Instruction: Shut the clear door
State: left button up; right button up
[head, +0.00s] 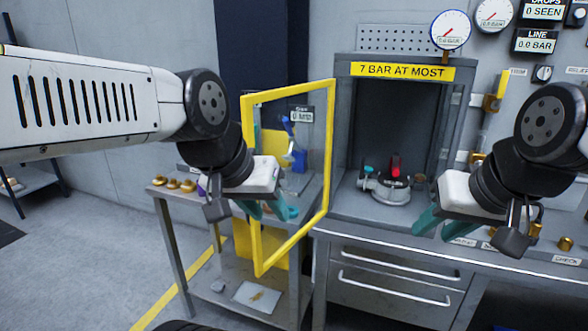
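The clear door (331,150) is a see-through panel in a yellow frame. It stands open, swung out toward me from the left side of the grey test cabinet (343,110). My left gripper (268,209) overlaps the door's free left edge, its teal fingers apart. I cannot tell whether it touches the frame, and it hides part of that edge. My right gripper (440,226) is open and seems empty, in front of the cabinet's lower right. Inside the cabinet stands a metal valve actuator (386,188) with a red light and a teal knob.
A side table (160,192) with brass fittings (173,183) stands left, partly behind the door. A drawer unit (392,275) is under the cabinet. Gauges (451,29) and brass fittings on the bench are at right. The cabinet opening is clear in front.

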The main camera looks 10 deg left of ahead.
aim_at(247, 102)
jog(key=j+z, duration=0.2)
jog(key=j, duration=0.2)
jog(key=k+j+z, duration=0.2)
jog(key=j, duration=0.2)
jog(key=j+z, duration=0.2)
jog(key=j, duration=0.2)
jog(key=k+j+z, duration=0.1)
jog(key=j+z, duration=0.15)
jog(key=j, duration=0.15)
jog(key=i+j+z, duration=0.15)
jog(key=j, duration=0.2)
jog(key=i+j+z, duration=0.15)
jog(key=j, duration=0.15)
jog(key=j+z, duration=0.15)
jog(key=j, duration=0.2)
jog(key=k+j+z, duration=0.1)
jog(key=k, duration=0.2)
jog(key=k+j+z, duration=0.1)
jog(key=k, duration=0.2)
